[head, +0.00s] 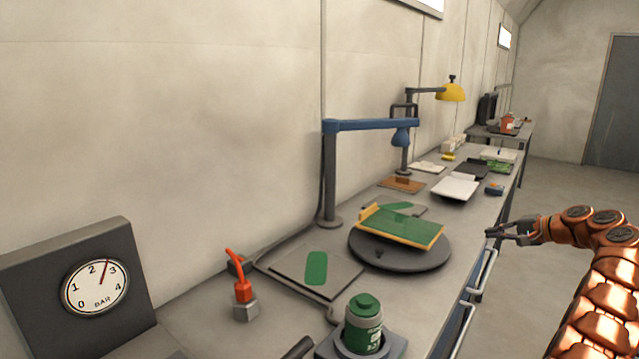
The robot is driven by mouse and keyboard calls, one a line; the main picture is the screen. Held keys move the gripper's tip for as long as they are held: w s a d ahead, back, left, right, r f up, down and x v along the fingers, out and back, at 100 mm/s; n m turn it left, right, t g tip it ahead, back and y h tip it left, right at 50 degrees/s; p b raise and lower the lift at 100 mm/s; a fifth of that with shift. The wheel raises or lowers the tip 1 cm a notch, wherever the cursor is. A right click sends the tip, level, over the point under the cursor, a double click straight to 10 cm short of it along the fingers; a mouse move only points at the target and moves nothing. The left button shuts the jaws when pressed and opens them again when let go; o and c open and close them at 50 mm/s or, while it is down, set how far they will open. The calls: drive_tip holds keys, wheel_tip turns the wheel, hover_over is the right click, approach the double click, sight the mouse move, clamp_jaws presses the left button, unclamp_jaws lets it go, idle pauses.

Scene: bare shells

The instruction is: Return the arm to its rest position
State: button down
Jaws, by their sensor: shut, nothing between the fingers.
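My gripper (511,234) is at the right in the head view, on the end of my copper-coloured arm (600,290). It points left towards the front edge of the long grey workbench (200,310). Its dark fingers are shut with nothing between them. It appears apart from the bench and its handles. Part of my arm runs out of view at the right edge.
The bench bears a pressure gauge (95,287), a red-handled lever (242,290), a green canister (363,322), a dark round turntable (400,262) with a green-yellow board (402,226), and a blue lamp (370,125). Metal handles (484,272) stick out in front. Floor (560,185) is clear beyond my arm.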

drive_tip(key=s+a+r+n+g+p, duration=0.1)
drive_tip(key=s+a+r+g, duration=0.15)
drive_tip(key=a, duration=0.55)
drive_tip(key=s+a+r+n+g+p, duration=0.1)
drive_tip(key=s+a+r, duration=0.25)
drive_tip(key=a, duration=0.55)
drive_tip(key=s+a+r+n+g+p, duration=0.15)
drive_tip(key=s+a, duration=0.25)
drive_tip(key=a, duration=0.4)
drive_tip(key=s+a+n+g+h, duration=0.1)
drive_tip(key=s+a+g, duration=0.1)
drive_tip(key=s+a, duration=0.45)
drive_tip(key=s+a+n+g+h, duration=0.1)
drive_tip(key=s+a+n+g, duration=0.15)
drive_tip(key=s, duration=0.75)
drive_tip(key=s+d+f+n+g+h+p, duration=0.1)
drive_tip(key=s+f+h, duration=0.2)
drive_tip(key=s, duration=1.3)
drive_tip(key=s+d+f+n+g+h+p, duration=0.1)
drive_tip(key=s+f, duration=0.4)
drive_tip(key=s, duration=1.1)
drive_tip(key=shift+d+n+h+p, duration=0.7)
drive_tip(key=shift+d+h, duration=0.05)
drive_tip(key=shift+h, duration=0.15)
